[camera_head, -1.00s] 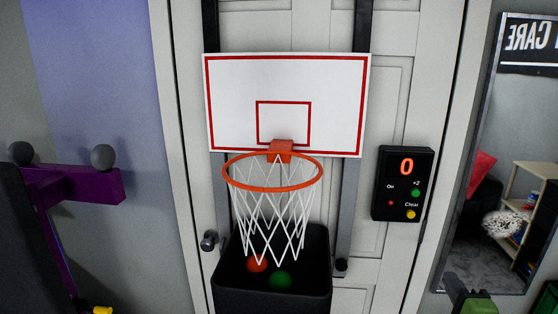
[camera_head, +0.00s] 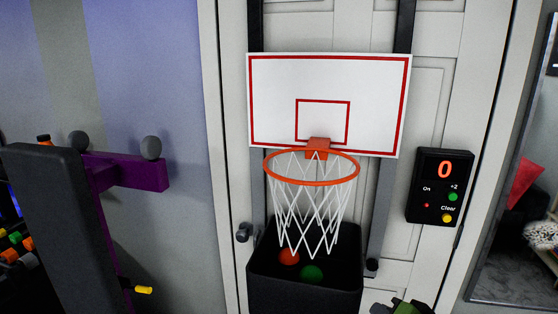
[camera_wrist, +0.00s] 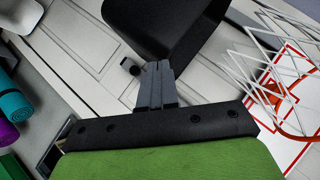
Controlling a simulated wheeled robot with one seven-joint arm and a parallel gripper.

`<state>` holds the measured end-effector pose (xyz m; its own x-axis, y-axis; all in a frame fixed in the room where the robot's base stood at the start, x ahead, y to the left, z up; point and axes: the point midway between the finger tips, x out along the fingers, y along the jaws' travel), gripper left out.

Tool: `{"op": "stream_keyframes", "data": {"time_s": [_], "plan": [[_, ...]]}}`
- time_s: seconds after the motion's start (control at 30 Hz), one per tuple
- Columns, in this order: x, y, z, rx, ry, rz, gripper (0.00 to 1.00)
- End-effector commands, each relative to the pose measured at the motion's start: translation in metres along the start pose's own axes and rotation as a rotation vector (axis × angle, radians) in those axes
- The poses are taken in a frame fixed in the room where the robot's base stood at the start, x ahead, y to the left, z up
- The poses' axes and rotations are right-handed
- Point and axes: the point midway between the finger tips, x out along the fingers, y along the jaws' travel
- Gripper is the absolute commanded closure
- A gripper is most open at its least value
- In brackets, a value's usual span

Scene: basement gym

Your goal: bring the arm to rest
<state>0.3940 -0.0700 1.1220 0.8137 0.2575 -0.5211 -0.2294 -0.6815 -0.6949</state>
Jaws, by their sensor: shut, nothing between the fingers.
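My gripper (camera_wrist: 160,72) is shut and empty in the wrist view, its two grey fingers together in front of a black bar and a green housing. Beyond the fingertips lie the black bin and the white door. In the head view only a green and dark part of my arm (camera_head: 405,307) shows at the bottom edge, right of the bin; the fingers cannot be made out there.
A hoop (camera_head: 312,168) with a white net and backboard (camera_head: 330,80) hangs on the door. Below it a black bin (camera_head: 305,295) holds a red and a green ball. A scoreboard (camera_head: 440,187) reads 0. A black and purple rack (camera_head: 65,225) stands left.

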Motion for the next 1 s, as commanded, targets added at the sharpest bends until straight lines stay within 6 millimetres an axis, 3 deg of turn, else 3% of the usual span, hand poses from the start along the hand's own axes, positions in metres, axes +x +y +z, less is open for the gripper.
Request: {"op": "stream_keyframes", "data": {"time_s": [0.07,0.2,0.4,0.5,0.6,1.0], "plan": [[-0.007,-0.021,0.037,-0.199,-0.122,0.087,1.00],[-0.054,-0.038,0.090,-0.509,-0.281,0.274,1.00],[-0.143,-0.037,0.127,-0.692,-0.353,0.417,1.00],[-0.167,-0.031,0.136,-0.701,-0.371,0.432,1.00],[-0.175,-0.028,0.139,-0.699,-0.381,0.438,1.00],[-0.174,-0.028,0.138,-0.698,-0.381,0.439,1.00]]}}
